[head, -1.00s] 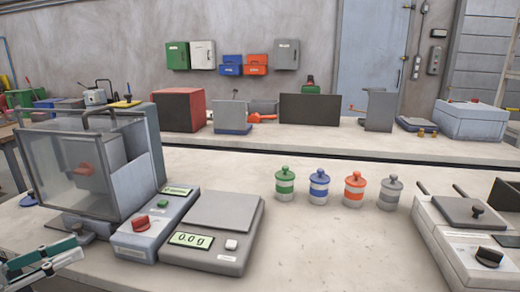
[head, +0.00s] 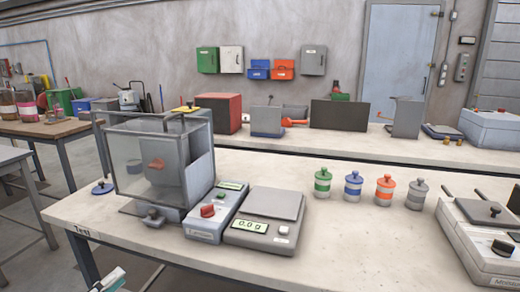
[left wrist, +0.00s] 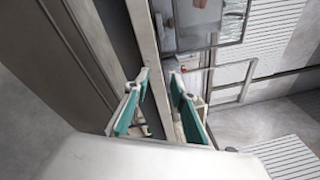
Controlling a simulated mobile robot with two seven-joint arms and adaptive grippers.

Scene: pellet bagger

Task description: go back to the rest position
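My left gripper (head: 108,280) shows only in part at the bottom left of the head view, low in front of the table edge. In the left wrist view my left gripper (left wrist: 158,80) has its two green-sided fingers apart, with nothing between them. A pale beam or leg passes behind the fingers. My right gripper is in neither view.
The table (head: 330,245) holds a clear-sided pellet bagger (head: 150,165), a scale (head: 262,222) reading 0.0 g, several lidded jars including a green one (head: 322,183), and a grey device (head: 490,235) at right. Floor left of the table is open.

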